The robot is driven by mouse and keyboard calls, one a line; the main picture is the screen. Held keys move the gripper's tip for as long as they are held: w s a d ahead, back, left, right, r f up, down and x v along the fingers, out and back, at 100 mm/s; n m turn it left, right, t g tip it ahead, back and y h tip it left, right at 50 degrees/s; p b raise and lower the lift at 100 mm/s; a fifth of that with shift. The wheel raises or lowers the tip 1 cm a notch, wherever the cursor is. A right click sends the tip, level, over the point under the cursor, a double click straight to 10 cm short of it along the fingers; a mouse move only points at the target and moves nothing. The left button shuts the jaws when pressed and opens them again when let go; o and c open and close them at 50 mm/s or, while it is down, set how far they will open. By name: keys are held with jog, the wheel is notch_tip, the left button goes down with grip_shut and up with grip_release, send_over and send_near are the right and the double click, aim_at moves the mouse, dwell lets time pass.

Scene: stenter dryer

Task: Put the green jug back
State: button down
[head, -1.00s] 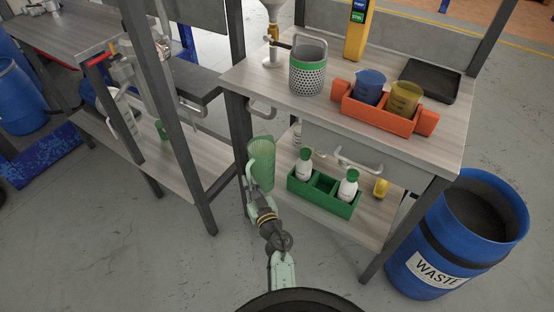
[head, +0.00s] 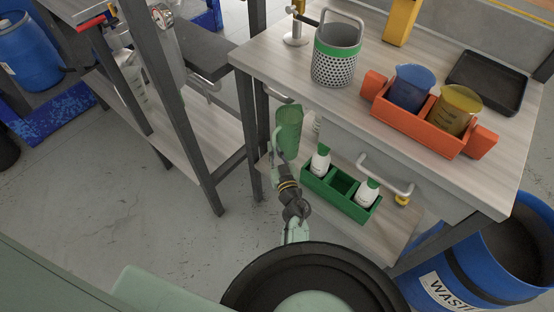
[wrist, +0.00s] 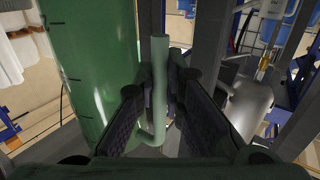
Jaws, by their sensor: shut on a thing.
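The green jug (head: 287,131) is a translucent green vessel, held upright or nearly so at the left front of the workbench, below the level of its top. In the wrist view the jug's body (wrist: 92,70) with its measuring marks fills the left side. My gripper (head: 277,158) is shut on the jug's pale green handle; in the wrist view the two dark fingers (wrist: 160,95) close around the upright handle bar (wrist: 159,90). The orange caddy (head: 419,124) on the bench top holds a blue jug (head: 410,88) and a yellow jug (head: 454,109) side by side.
A perforated metal basket (head: 335,62) and a black tray (head: 487,82) stand on the bench top. The lower shelf bears a green crate (head: 341,190) with two white bottles. A drawer handle (head: 385,176) juts out. Dark posts (head: 180,110) stand left; a blue waste drum (head: 464,283) stands right.

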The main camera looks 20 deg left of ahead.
jog(key=shift+f+b, duration=0.85)
jog(key=shift+f, duration=1.3)
jog(key=shift+f, duration=0.2)
jog(key=c, duration=1.7)
grip_release()
